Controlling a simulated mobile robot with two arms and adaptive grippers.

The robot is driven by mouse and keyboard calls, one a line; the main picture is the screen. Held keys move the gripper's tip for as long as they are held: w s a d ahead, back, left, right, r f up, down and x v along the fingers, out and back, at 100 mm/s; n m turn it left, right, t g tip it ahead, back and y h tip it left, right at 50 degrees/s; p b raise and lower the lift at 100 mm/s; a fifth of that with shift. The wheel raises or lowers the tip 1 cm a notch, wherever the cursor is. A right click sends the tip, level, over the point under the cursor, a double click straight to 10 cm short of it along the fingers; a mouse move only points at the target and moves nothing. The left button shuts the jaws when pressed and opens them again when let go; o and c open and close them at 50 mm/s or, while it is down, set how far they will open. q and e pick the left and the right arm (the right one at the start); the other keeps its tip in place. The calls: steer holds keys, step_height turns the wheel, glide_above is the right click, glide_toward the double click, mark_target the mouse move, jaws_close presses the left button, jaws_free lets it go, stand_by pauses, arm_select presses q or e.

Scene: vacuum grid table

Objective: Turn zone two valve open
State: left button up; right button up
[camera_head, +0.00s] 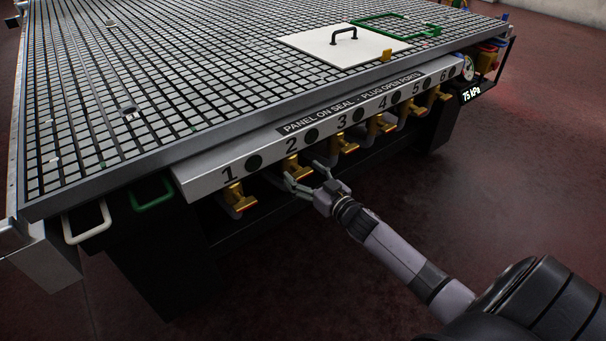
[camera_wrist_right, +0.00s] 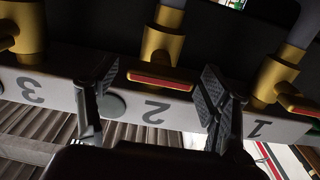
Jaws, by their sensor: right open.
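The zone two valve (camera_head: 298,169) is a brass valve below the number 2 on the pale front panel (camera_head: 215,177). My right gripper (camera_head: 302,176) is open at this valve, its fingers spread to either side. In the right wrist view, which is upside down, the zone two valve (camera_wrist_right: 160,50) stands between the open fingers of the gripper (camera_wrist_right: 155,100). Its handle (camera_wrist_right: 160,80) has a red strip and lies crosswise, with no clear contact with either finger. My left gripper is not in view.
The zone one valve (camera_head: 239,196) and zone three valve (camera_head: 345,142) flank it closely, with more valves further right. A pressure display (camera_head: 478,92) reads 75 kPa. A white panel with a black handle (camera_head: 335,46) lies on the grid table (camera_head: 110,180). Green handle (camera_head: 152,194) sticks out left.

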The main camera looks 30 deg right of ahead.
steer(key=shift+w, duration=0.35)
steer(key=shift+c, duration=0.2)
steer(key=c, duration=1.1)
